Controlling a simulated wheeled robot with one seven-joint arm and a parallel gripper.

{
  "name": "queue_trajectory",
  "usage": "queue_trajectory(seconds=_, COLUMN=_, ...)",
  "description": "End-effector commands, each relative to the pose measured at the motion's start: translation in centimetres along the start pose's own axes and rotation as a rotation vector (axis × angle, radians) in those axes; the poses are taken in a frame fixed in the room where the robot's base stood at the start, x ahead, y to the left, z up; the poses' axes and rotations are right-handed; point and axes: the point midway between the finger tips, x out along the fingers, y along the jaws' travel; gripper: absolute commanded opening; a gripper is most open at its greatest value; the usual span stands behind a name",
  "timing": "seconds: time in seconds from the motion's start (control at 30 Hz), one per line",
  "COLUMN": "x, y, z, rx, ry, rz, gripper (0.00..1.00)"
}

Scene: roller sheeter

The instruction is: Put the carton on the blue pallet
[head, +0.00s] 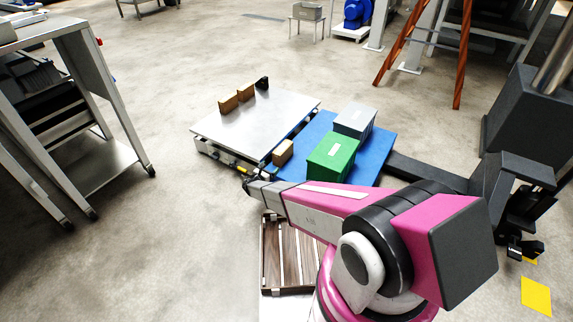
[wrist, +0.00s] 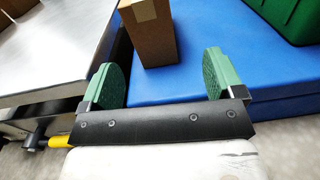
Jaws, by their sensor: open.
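The carton, a small brown box (head: 283,152) with a pale label on top, appears upright on the left edge of the blue pallet (head: 375,170), beside the grey platform. In the wrist view the carton (wrist: 153,38) stands on the blue surface (wrist: 205,65) beside a dark gap. My gripper (wrist: 158,80) is open and empty, its two green-padded fingers apart. The carton is beyond the fingertips, roughly centred between them, and I see no contact. In the head view my gripper (head: 246,178) is small, in front and left of the carton.
A green crate (head: 333,157) and a grey-blue box (head: 354,120) stand on the pallet. The grey platform (head: 250,122) with brown blocks (head: 229,103) adjoins it on the left. A slatted wooden piece (head: 285,255) lies in front. Open floor lies to the left.

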Motion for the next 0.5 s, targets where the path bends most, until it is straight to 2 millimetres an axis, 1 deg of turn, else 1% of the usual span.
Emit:
queue_trajectory(seconds=0.03, x=0.3, y=-1.2, z=1.5, rx=0.031, ry=0.013, rz=-0.031, gripper=0.87)
queue_trajectory(seconds=0.07, x=0.6, y=-2.1, z=2.3, rx=0.056, ry=0.026, rz=-0.056, gripper=0.87)
queue_trajectory(seconds=0.17, x=1.6, y=-5.6, z=5.7, rx=0.173, ry=0.079, rz=-0.165, gripper=0.87)
queue_trajectory(seconds=0.2, x=2.0, y=-7.4, z=7.2, rx=0.231, ry=0.104, rz=-0.221, gripper=0.87)
queue_trajectory(seconds=0.27, x=2.4, y=-10.1, z=9.5, rx=0.327, ry=0.143, rz=-0.308, gripper=0.87)
queue_trajectory(seconds=0.3, x=2.5, y=-11.9, z=11.0, rx=0.393, ry=0.168, rz=-0.371, gripper=0.87)
queue_trajectory(seconds=0.37, x=2.5, y=-14.8, z=13.4, rx=0.502, ry=0.206, rz=-0.469, gripper=0.87)
queue_trajectory(seconds=0.4, x=2.3, y=-16.8, z=14.9, rx=0.578, ry=0.232, rz=-0.539, gripper=0.87)
queue_trajectory(seconds=0.43, x=2.1, y=-18.3, z=16.2, rx=0.638, ry=0.251, rz=-0.594, gripper=0.87)
queue_trajectory(seconds=0.47, x=1.8, y=-19.8, z=17.3, rx=0.699, ry=0.269, rz=-0.65, gripper=0.87)
queue_trajectory(seconds=0.5, x=1.3, y=-21.7, z=18.9, rx=0.783, ry=0.293, rz=-0.726, gripper=0.87)
